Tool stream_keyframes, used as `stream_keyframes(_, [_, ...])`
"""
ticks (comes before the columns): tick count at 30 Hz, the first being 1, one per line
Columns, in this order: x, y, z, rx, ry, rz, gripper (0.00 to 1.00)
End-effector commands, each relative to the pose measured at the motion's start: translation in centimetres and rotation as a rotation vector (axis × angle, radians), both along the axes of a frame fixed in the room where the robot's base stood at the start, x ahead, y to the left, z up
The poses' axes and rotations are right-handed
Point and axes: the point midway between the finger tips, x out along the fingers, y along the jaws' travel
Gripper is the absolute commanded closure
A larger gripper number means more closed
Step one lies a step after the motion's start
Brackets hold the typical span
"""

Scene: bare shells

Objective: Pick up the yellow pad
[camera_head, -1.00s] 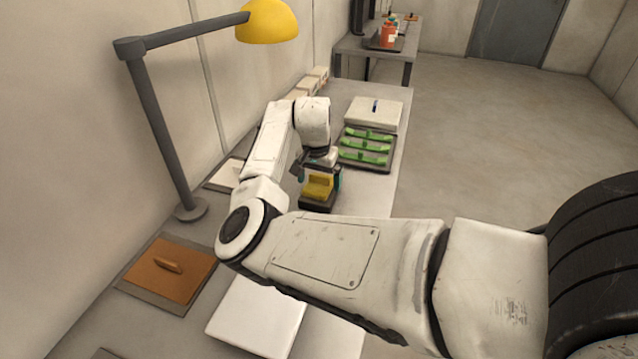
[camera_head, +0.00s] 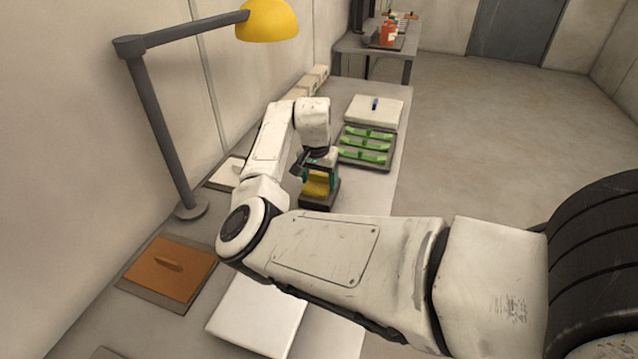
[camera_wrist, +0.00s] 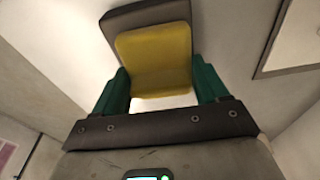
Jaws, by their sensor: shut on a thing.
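The yellow pad (camera_head: 317,186) sits on a dark base (camera_head: 317,205) on the bench, partly hidden by my gripper. In the wrist view the yellow pad (camera_wrist: 155,58) is a rounded block lying between the two teal fingers, with the dark base (camera_wrist: 145,14) behind it. My gripper (camera_head: 321,179) points down over the pad and is shut on it. It also shows in the wrist view (camera_wrist: 160,82), one finger on each side of the pad. I cannot tell whether the pad is clear of the base.
A dark tray with green pieces (camera_head: 390,163) and a white box (camera_head: 373,110) stand beyond the gripper. A yellow-headed lamp (camera_head: 160,120) rises at the left. An orange board (camera_head: 168,268) and a white panel (camera_head: 255,318) lie nearer. The floor at right is clear.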

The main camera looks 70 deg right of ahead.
Motion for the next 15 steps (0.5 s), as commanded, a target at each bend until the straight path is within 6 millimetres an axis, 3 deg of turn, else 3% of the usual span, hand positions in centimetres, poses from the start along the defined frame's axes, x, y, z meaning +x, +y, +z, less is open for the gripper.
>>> stream_keyframes(8, [0.0, -0.1, 0.7, -0.002, -0.001, 0.0, 0.56])
stream_keyframes(15, [-0.5, 0.2, 3.6, -0.003, 0.0, -0.003, 0.56])
